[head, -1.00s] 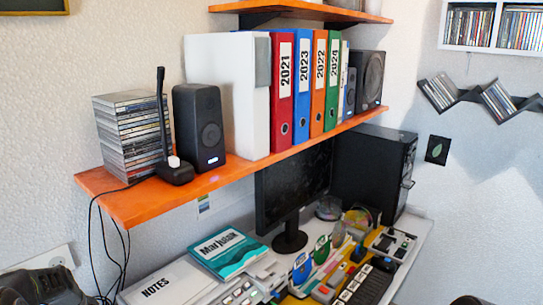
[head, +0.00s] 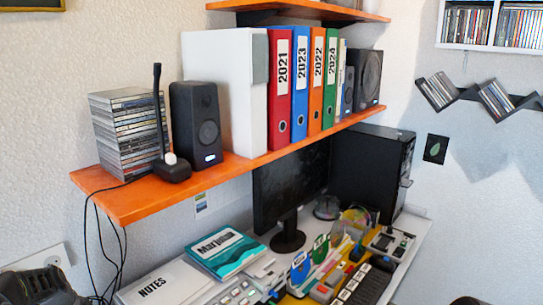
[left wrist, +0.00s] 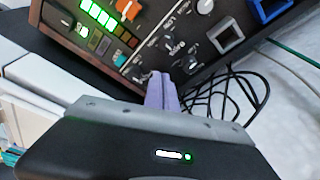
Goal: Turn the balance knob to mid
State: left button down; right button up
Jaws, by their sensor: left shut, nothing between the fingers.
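A dark control panel (left wrist: 135,45) with a wooden edge fills the upper part of the left wrist view. It carries lit green buttons (left wrist: 100,15), a white knob (left wrist: 205,7) and a darker knob (left wrist: 190,65) with pale markings. The small lettering is too blurred to tell which knob is the balance knob. My left gripper (left wrist: 162,78) is shut, with its pale purple fingers together and empty. The fingertips lie over the panel's lower edge, close to small switches or knobs; contact cannot be told. My right gripper is not in view.
Black cables (left wrist: 235,95) lie beside the panel. In the head view, an orange shelf (head: 140,200) with binders and speakers hangs over a crowded desk with a monitor (head: 290,185), a keyboard (head: 365,285) and books (head: 225,250).

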pick_arm(q)
notch_tip(320, 180, up, 6)
jog(key=p, duration=0.2)
jog(key=shift+f+p, duration=0.15)
jog(key=shift+p, duration=0.15)
jog(key=shift+s+a+f+n, duration=0.15)
jog(key=shift+s+a+f, duration=0.1)
jog(key=shift+s+a, duration=0.2)
jog(key=shift+s+a+f+n, duration=0.2)
jog(key=shift+s+a, duration=0.15)
jog(key=shift+a, duration=0.2)
jog(key=shift+s+a+f, duration=0.15)
jog(key=shift+s+f, duration=0.05)
jog(key=shift+f, duration=0.1)
jog(key=shift+w+d+r+h, duration=0.3)
jog(key=shift+d, duration=0.05)
jog(key=shift+w+d+r+p, duration=0.3)
jog(key=shift+w+d+r, duration=0.4)
jog(key=shift+w+r, duration=0.25)
